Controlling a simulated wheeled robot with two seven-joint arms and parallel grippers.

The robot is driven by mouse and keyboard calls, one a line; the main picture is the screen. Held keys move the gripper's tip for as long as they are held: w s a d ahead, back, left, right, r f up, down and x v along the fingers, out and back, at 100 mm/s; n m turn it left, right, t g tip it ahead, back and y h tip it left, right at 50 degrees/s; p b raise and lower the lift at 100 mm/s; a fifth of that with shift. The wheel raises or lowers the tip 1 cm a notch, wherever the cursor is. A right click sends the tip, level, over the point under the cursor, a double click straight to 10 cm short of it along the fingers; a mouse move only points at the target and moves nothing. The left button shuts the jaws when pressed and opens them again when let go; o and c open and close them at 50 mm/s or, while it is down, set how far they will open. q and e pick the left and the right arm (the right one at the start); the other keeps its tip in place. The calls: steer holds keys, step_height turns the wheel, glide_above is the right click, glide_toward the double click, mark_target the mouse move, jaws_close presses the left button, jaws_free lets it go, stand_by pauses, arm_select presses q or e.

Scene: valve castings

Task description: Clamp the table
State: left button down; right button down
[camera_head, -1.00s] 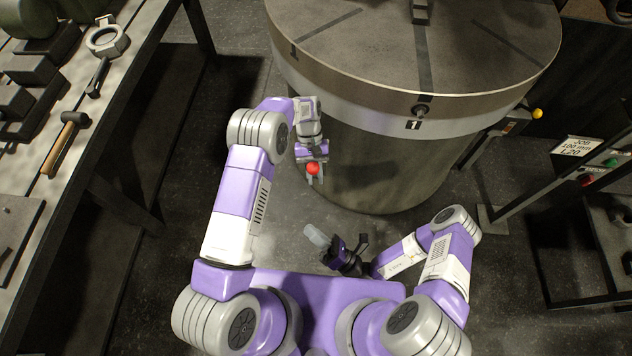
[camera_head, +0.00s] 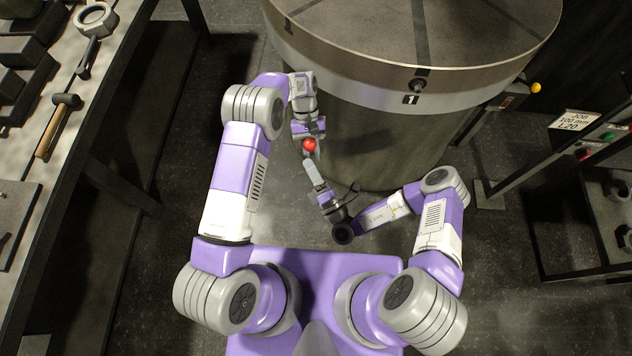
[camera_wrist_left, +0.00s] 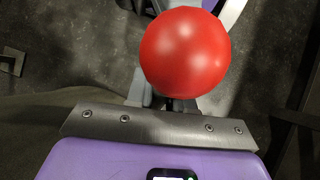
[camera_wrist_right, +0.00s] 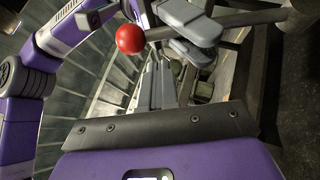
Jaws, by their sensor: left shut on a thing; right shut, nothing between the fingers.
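The round table (camera_head: 440,35) is a large metal drum with dark radial slots on top and a pale rim band marked 1. A red ball knob (camera_head: 309,145) sits at the drum's left side, low under the rim. My left gripper (camera_head: 310,150) is shut at the knob; the knob fills the middle of the left wrist view (camera_wrist_left: 185,52). In the right wrist view the knob (camera_wrist_right: 130,38) ends a grey bar. My right gripper (camera_head: 312,172) is shut and empty, just below the knob in the head view. Its grey fingers also show in the right wrist view (camera_wrist_right: 190,30).
A workbench (camera_head: 110,60) along the left holds a hammer (camera_head: 57,125), a ring-ended tool (camera_head: 95,25) and dark blocks. The floor between bench and drum is clear.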

mark_target(312, 148)
steer(key=shift+w+d+r, duration=0.15)
steer(key=shift+w+r, duration=0.15)
steer(key=shift+w, duration=0.25)
steer(key=shift+w+d+r, duration=0.1)
steer(key=shift+w+r, duration=0.15)
steer(key=shift+w, duration=0.3)
arm_select(q)
steer(key=shift+s+f, duration=0.1)
steer(key=shift+s, duration=0.05)
arm_select(e)
steer(key=shift+w+d+r+m+h, duration=0.1)
steer(key=shift+w+r+m+h, duration=0.15)
steer(key=shift+w, duration=0.25)
steer(key=shift+w+d+r+m+h, duration=0.15)
steer(key=shift+w+r, duration=0.15)
steer(key=shift+w, duration=0.15)
arm_select(q)
steer(key=c, duration=1.1)
jaws_free()
